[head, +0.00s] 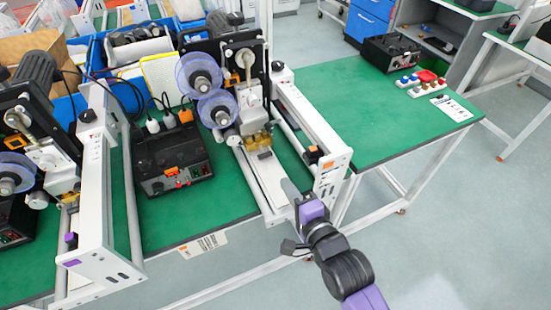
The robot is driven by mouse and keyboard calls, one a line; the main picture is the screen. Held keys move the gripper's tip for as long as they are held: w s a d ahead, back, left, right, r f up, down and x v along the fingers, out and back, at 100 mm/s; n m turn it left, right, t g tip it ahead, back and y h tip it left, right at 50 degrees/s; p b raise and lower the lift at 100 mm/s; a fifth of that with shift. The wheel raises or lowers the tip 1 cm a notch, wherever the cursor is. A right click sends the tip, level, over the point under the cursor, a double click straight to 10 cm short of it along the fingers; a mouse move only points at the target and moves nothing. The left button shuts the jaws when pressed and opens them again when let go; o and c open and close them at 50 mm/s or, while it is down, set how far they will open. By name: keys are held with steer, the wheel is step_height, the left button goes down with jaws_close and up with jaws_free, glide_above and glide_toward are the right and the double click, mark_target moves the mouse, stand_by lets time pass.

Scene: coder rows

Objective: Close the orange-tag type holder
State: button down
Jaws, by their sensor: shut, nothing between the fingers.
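The coder with the orange tag (326,167) on its white end plate stands on the green bench, in the middle of the head view. Its brass-coloured block (257,140), which looks like the type holder, sits low under the print head, above a white rail (262,185). A small dark piece shows at the block's front; I cannot tell how far the holder is open. My gripper (289,187) is shut and empty, over the front end of that rail, between the block and the end plate. It looks apart from the block. My wrist hides part of the bench edge.
A second coder with a purple tag (72,262) stands at the left. A black control box (172,165) with a red switch sits between the two coders. Blue bins (130,45) are behind. The green bench to the right (365,125) is mostly clear, with coloured knobs (420,82) far off.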

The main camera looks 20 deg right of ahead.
mark_target(266, 157)
steer(key=w, duration=0.3)
steer(key=w+f+p, duration=0.1)
steer(key=w, duration=0.3)
steer(key=w+f, duration=0.1)
steer(key=w, duration=0.2)
steer(key=shift+w+f+p, duration=0.1)
steer(key=shift+w+p, duration=0.2)
steer(key=shift+w, duration=0.1)
